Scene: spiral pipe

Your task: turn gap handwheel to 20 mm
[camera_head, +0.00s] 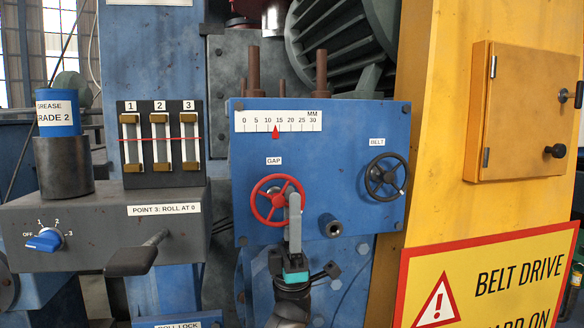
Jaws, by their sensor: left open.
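The red gap handwheel (257,205) is on the blue panel (340,200), under the GAP label (274,161). Above it is a white millimetre scale (278,121) marked 0 to 30. Its red pointer (275,132) stands between 10 and 15, nearer 15. My left gripper (294,198) reaches up from below to the right part of the red wheel and hides part of the rim and hub. It is open; I cannot tell whether it touches the rim. My right gripper is not in view.
A black handwheel (386,177) labelled BELT sits to the right, with a short stub (331,226) between the wheels. A grey box (110,228) with a blue knob and dark lever (137,253) is at left. A yellow cabinet (440,150) and warning sign (485,285) are at right.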

